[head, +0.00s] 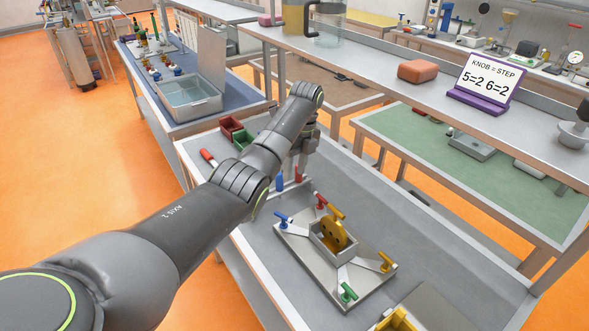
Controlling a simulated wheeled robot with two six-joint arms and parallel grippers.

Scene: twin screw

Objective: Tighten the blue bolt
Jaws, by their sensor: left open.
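The blue bolt (283,221) has a T-shaped handle and stands at the left corner of a metal fixture plate (300,256) on the grey bench. Red (321,201), green (348,292) and yellow (384,263) T-handles stand at other corners. A gold disc (332,236) sits in the box at the plate's middle. My left gripper (299,172) points down above the bench, behind the fixture and apart from the blue bolt. It is open, its fingers small and partly hidden by my arm. My right gripper is not in view.
A shelf above holds a brick-red block (418,71) and a card (485,82) reading "KNOB = STEP 5=2 6=2". Bench space right of my gripper is clear.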

